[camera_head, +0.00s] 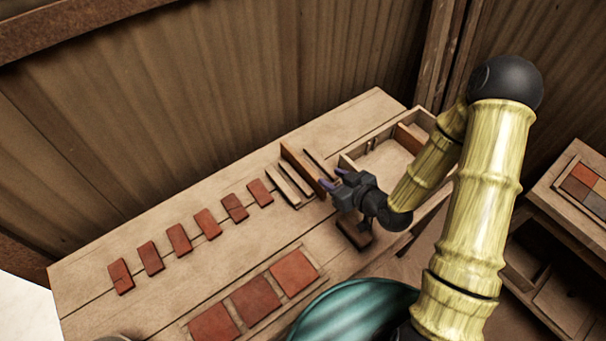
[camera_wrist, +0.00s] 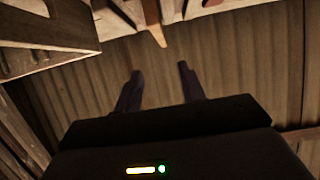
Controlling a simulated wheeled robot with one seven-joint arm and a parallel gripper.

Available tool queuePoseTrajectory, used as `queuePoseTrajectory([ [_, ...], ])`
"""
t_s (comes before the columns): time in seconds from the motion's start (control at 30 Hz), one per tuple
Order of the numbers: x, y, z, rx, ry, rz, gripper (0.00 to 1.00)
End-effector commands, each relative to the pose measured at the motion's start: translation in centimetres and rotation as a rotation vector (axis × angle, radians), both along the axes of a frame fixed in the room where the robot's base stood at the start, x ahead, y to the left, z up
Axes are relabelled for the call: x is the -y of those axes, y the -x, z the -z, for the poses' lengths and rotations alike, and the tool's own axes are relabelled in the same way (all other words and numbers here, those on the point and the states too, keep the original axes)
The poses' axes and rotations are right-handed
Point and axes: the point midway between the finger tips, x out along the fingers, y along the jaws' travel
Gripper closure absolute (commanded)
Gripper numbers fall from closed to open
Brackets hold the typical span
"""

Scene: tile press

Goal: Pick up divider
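An upright orange-brown board (camera_head: 303,168), which looks like the divider, stands on the bench beside several thin strips. It also seems to show in the wrist view, its end pointing toward my fingers (camera_wrist: 153,22). My gripper (camera_head: 333,179) is just to the right of the board's near end in the head view. In the wrist view its two fingers (camera_wrist: 160,78) are spread apart with nothing between them. The gripper appears apart from the board, though the head view leaves the exact gap unclear.
A shallow wooden box (camera_head: 352,163) with a brown partition (camera_head: 408,138) stands to the right; its wall shows in the wrist view (camera_wrist: 45,48). A row of red tiles (camera_head: 207,223) and a tray of larger tiles (camera_head: 250,301) lie left. A small dark block (camera_head: 355,236) sits below the gripper.

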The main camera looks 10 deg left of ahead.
Motion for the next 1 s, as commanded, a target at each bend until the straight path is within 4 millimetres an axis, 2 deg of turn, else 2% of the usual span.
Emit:
queuePoseTrajectory([
  [0.03,-0.1,-0.1,0.5,0.003,0.000,0.000,0.60],
  [0.6,-0.9,-0.4,1.1,0.002,0.006,0.001,0.60],
  [1.0,-2.4,-1.8,2.0,0.003,0.004,0.000,0.60],
])
